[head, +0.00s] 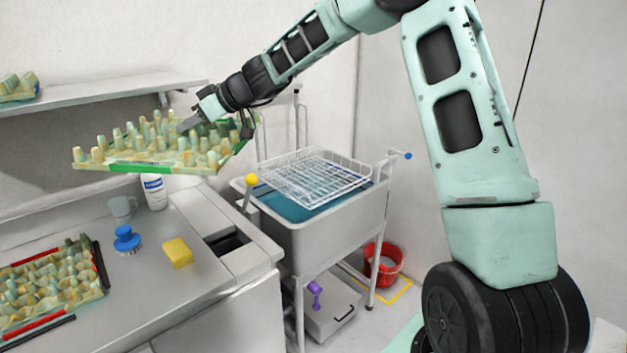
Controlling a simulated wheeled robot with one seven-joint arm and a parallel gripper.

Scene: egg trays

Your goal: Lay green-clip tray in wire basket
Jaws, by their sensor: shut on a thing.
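The green-clip tray (142,166) is a yellowish egg tray with green clips along its edges. It is in the air above the left counter, roughly level. My gripper (195,118) is shut on the tray at its far right part; the exact contact of the fingers is partly hidden by the tray's cones. The wire basket (318,176) is a white wire rack lying over the grey sink tub with blue water, to the right of and lower than the tray. The basket looks empty.
Another egg tray with red and black clips (50,283) lies on the counter. A blue brush (127,241), a yellow sponge (177,253), a bottle (154,192) and a clear cup (122,208) stand near. A yellow-knobbed lever (250,180) rises beside the tub. A red bucket (384,266) is on the floor.

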